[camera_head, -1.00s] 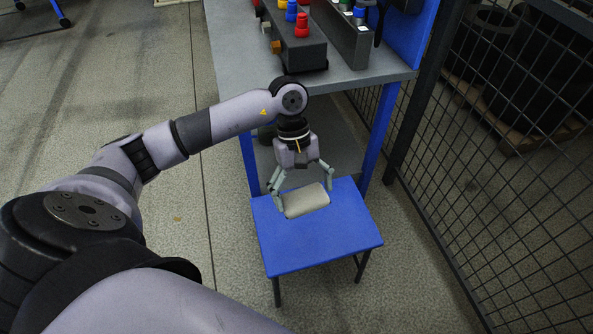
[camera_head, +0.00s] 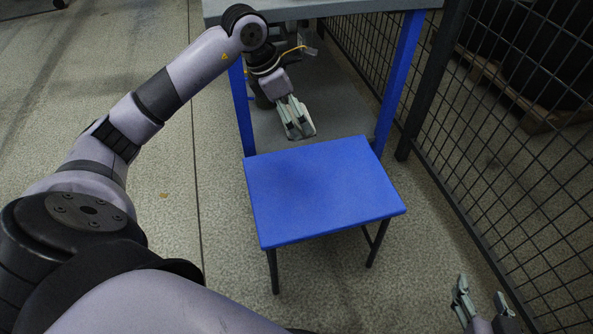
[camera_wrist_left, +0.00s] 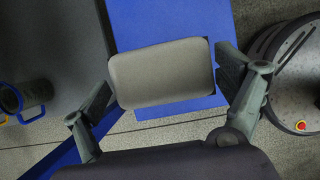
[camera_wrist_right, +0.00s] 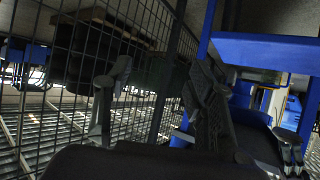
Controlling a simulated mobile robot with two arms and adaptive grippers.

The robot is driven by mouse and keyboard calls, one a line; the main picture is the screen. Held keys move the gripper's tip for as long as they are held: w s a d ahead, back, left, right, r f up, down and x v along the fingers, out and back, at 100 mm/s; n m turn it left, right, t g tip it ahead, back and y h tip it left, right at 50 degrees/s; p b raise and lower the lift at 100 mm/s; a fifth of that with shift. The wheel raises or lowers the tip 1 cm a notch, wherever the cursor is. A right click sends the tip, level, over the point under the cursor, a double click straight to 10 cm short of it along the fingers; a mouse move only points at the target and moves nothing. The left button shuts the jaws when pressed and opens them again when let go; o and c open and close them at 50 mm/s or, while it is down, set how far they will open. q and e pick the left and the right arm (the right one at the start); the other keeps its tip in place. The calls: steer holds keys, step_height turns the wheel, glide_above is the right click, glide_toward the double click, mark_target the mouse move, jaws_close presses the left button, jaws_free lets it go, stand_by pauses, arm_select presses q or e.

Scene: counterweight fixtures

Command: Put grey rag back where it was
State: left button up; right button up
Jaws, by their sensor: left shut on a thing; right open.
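The grey rag (camera_wrist_left: 160,73), a rounded pad-like block, shows in the left wrist view between the two fingers of my left gripper (camera_wrist_left: 165,95), which is shut on it. In the head view my left gripper (camera_head: 298,122) is past the far edge of the blue stool (camera_head: 322,190), in front of the bench's lower shelf. I see the rag there only edge-on, hard to tell from the fingers. The stool top is bare. My right gripper (camera_head: 482,298) is open and empty at the bottom right of the head view.
The workbench's grey lower shelf (camera_head: 345,105) lies behind the stool, between blue legs (camera_head: 400,80). A black mesh fence (camera_head: 480,150) runs along the right. A dark cup-like thing with blue handles (camera_wrist_left: 24,103) shows at left in the left wrist view. Floor left of the stool is clear.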

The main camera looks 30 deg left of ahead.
steer(key=w+a+r+t+y+b, duration=0.2)
steer(key=w+r+t, duration=0.3)
steer(key=r, duration=0.4)
arm_select(q)
step_height(320, 180, down, 16)
steer(key=shift+r+b, duration=0.1)
steer(key=shift+b, duration=1.05)
step_height(320, 180, down, 4)
steer(key=shift+f+b, duration=0.1)
steer(key=shift+b, duration=0.5)
arm_select(e)
steer(key=s+r+t+y, duration=0.1)
steer(key=s+r+t, duration=0.2)
steer(key=r+t, duration=0.2)
steer(key=s+r+t+y, duration=0.2)
steer(key=s+r+t, duration=0.2)
steer(key=r, duration=0.4)
steer(key=shift+a+r+n+t, duration=0.3)
steer(key=shift+a+t, duration=0.05)
steer(key=shift+t, duration=0.05)
arm_select(q)
steer(key=o, duration=0.6)
steer(key=shift+o, duration=0.7)
arm_select(e)
steer(key=shift+s+r, duration=0.1)
